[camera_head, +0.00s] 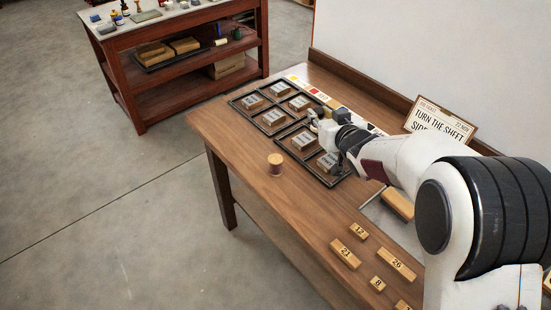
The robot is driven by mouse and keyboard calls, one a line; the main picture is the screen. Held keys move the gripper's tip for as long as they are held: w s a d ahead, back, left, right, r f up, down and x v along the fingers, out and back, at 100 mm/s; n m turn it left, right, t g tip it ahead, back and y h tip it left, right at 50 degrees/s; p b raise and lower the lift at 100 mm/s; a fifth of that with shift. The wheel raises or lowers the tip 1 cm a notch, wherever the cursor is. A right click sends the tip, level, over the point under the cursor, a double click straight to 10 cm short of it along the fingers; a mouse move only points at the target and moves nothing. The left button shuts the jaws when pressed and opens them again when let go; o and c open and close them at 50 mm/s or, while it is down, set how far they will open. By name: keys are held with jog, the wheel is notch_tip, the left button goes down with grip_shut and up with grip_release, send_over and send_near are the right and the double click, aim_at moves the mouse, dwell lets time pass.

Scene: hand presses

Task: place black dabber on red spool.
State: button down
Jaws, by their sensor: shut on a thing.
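My gripper (316,121) is above the framed trays on the wooden table. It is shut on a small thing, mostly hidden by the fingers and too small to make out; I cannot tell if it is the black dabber. A short, round, spool-like piece (275,165) with a tan top and reddish-brown side stands upright on the bare wood, left of and nearer than the gripper. It may be the red spool; its colour is not clear. The gripper is apart from it.
Black-framed trays (232,102) hold several grey-topped blocks. Numbered wooden blocks (345,253) lie at the front. A sign (440,122) stands at the back right. A red-brown shelf unit (190,95) with small items on top stands at the left. The table around the round piece is clear.

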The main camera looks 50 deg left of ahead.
jog(key=s+a+n+g, duration=0.1)
jog(key=s+a, duration=0.4)
jog(key=s, duration=0.5)
jog(key=shift+a+r+n+g+y, duration=0.3)
jog(key=shift+a+n+g+y, duration=0.1)
jog(key=shift+g, duration=0.2)
send_over(278, 162)
notch_tip(278, 162, down, 6)
jog(key=shift+f, duration=0.15)
jog(key=shift+f, duration=1.85)
jog(key=shift+f, duration=0.15)
jog(key=c, duration=1.8)
grip_release()
